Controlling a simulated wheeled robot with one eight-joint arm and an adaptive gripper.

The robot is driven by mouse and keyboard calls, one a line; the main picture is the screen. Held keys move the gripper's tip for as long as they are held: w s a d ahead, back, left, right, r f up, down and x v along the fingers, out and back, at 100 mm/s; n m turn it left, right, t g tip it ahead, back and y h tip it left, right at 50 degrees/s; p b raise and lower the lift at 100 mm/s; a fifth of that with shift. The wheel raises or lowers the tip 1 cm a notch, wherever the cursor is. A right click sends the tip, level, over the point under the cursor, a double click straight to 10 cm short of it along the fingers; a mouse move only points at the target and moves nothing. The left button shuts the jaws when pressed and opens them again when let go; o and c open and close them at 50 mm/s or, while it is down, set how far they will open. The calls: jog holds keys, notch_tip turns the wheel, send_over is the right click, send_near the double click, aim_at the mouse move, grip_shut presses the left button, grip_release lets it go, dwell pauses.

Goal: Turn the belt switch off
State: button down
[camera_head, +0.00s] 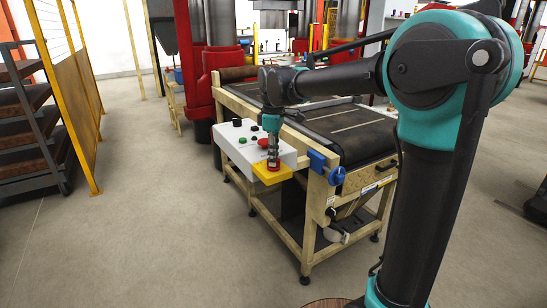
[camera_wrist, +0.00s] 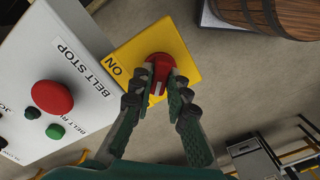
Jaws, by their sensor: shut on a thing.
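The belt switch is a red rotary knob (camera_wrist: 160,64) on a yellow plate (camera_wrist: 190,58). In the wrist view, the word ON is printed on the plate left of the knob. My gripper (camera_wrist: 163,84) has its two fingers closed on either side of the red knob. The fingers cover part of the knob, and I see no OFF label. In the head view, my gripper (camera_head: 272,150) points down at the yellow plate (camera_head: 272,176) at the near end of the white control box (camera_head: 232,150).
The BELT STOP button (camera_wrist: 52,97) is a large red button beside the switch, with a green button (camera_wrist: 55,131) near it. The conveyor (camera_head: 350,132) stands behind the box. A blue clamp (camera_head: 325,165) is on its frame. The floor (camera_head: 150,230) at left is clear.

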jog(key=c, duration=1.5)
grip_release()
notch_tip(320, 180, up, 12)
jog(key=shift+r, duration=0.1)
jog(key=s+d+f+m+t, duration=0.1)
jog(key=s+d+f+m, duration=0.25)
jog(key=d+f, duration=0.5)
jog(key=s+d+f+m+t, duration=0.1)
jog(key=s+d+f+m, duration=0.2)
jog(key=d+f+m, duration=0.5)
jog(key=s+d+f+m, duration=0.1)
jog(key=s+d+f, duration=0.1)
jog(key=s+f, duration=0.2)
jog(key=s+d+f+m+t, duration=0.1)
jog(key=s+d+f+m, duration=0.1)
jog(key=s+f, duration=0.2)
jog(key=s+d+f+m+t, duration=0.1)
jog(key=s+d+f, duration=0.2)
jog(key=f, duration=0.5)
jog(key=shift+s+m, duration=0.25)
jog(key=shift+s, duration=0.6)
